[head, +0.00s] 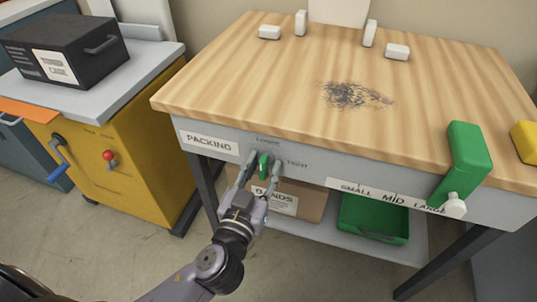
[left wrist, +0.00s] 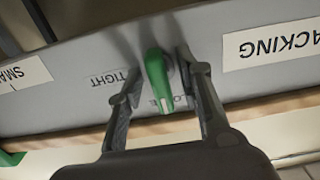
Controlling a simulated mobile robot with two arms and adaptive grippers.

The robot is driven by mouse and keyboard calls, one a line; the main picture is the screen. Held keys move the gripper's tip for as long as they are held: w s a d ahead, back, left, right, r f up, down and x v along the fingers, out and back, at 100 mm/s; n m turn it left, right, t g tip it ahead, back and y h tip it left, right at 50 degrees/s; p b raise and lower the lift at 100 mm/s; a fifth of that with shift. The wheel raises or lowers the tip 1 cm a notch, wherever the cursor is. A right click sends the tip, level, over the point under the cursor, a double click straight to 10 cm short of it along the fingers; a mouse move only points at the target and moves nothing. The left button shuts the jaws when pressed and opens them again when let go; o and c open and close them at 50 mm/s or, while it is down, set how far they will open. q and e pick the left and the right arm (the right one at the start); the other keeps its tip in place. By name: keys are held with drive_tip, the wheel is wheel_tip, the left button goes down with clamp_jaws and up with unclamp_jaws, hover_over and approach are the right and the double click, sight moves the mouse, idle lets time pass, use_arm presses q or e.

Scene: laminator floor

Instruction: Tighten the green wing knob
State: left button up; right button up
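The green wing knob (head: 263,165) is on the grey front panel of the packing table, beside the PACKING label. Its wing points up towards the LOOSE mark (head: 267,141); the TIGHT mark (head: 297,163) is to its right. In the left wrist view, which is upside down, the knob (left wrist: 157,80) stands between my two fingers, its wing over part of the LOOSE mark. My left gripper (head: 262,172) is open around the knob, one finger on each side. A gap shows on the TIGHT side; contact on the other side is unclear. My right gripper is not in view.
The wooden tabletop (head: 230,75) has white blocks at the back and a dark smudge. A green lever (head: 464,160) is at the SMALL-MID-LARGE scale. A cardboard box (head: 310,190) and green bin (head: 370,220) sit on the lower shelf. A yellow cabinet (head: 140,150) stands left.

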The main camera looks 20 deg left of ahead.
use_arm(q)
drive_tip(key=shift+w, duration=0.1)
drive_tip(key=shift+r, duration=0.1)
clamp_jaws()
idle(0.4)
